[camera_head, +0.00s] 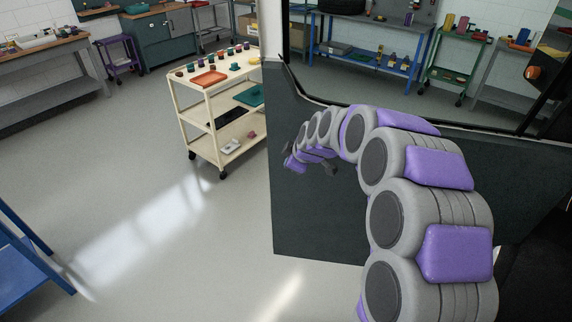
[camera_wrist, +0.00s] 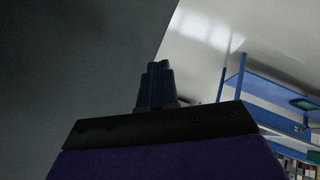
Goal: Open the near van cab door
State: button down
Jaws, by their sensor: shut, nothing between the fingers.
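The van cab door is a dark grey panel (camera_head: 310,220) with a black-framed window above it. In the head view its free edge is at the left, with floor visible past that edge and below it. My gripper (camera_head: 289,165) is in front of the panel near this left edge, pointing left, its small fingers shut and empty. In the wrist view the fingers (camera_wrist: 156,82) are together, with the dark door surface (camera_wrist: 70,60) at left and its edge just beyond them. Contact with the door cannot be told. A small dark piece beside the gripper may be the door handle; this is unclear.
A cream trolley (camera_head: 224,118) with jars and trays stands beyond the door's left edge. A blue rack (camera_head: 30,255) is at lower left; the wrist view also shows blue furniture (camera_wrist: 270,95). Workbenches line the back. Grey floor between trolley and rack is clear.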

jog(key=p+v, duration=0.1)
jog(key=v, duration=1.1)
jog(key=s+d+f+m+g+h, duration=0.1)
jog(key=s+m, duration=0.4)
jog(key=s, duration=0.9)
jog(key=s+d+f+m+g+h, duration=0.1)
jog(key=s+d+m+g, duration=0.3)
jog(key=s, duration=1)
jog(key=s+d+f+m+g+h, duration=0.1)
jog(key=s+d+f+m+g, duration=0.2)
jog(key=s, duration=1.2)
jog(key=m, duration=0.2)
jog(key=shift+d+m+h, duration=0.2)
jog(key=shift+m+h, duration=0.2)
